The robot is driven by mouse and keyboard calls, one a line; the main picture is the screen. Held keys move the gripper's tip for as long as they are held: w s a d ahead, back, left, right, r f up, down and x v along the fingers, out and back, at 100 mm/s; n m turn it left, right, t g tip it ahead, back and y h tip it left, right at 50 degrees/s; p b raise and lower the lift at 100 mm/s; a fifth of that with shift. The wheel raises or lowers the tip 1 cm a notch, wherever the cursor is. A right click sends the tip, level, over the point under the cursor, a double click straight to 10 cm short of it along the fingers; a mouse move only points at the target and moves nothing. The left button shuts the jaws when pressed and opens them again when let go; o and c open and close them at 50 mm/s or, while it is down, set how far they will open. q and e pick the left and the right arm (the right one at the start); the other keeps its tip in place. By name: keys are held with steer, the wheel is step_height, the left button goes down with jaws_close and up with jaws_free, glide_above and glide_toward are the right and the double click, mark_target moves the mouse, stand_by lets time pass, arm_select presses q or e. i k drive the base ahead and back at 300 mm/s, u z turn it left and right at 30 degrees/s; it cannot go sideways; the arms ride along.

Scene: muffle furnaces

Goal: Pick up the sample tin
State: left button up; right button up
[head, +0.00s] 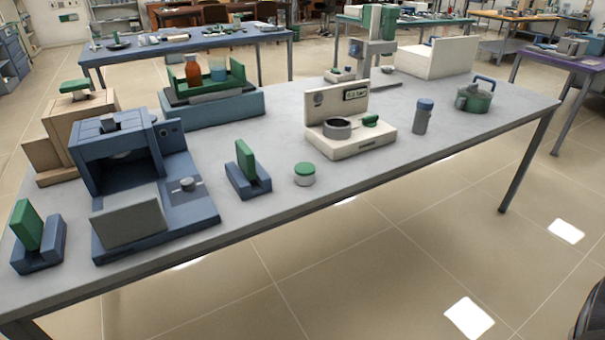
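A small round white tin with a green lid (304,174), which looks like the sample tin, stands upright near the front edge of the grey table (290,222). It is between a blue stand holding a green plate (247,170) and a white balance-like device (352,126). Nothing touches it. Neither of my grippers shows in the head view.
A blue furnace-like device (130,160) with a grey panel in front stands at the left. A grey-blue bottle (423,116) and a green pot (475,95) stand at the right. Bare tabletop lies around the tin; tiled floor is in front.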

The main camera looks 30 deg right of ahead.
mark_target(304, 172)
steer(key=z, duration=0.4)
steer(key=i, duration=0.85)
steer(key=u, duration=0.25)
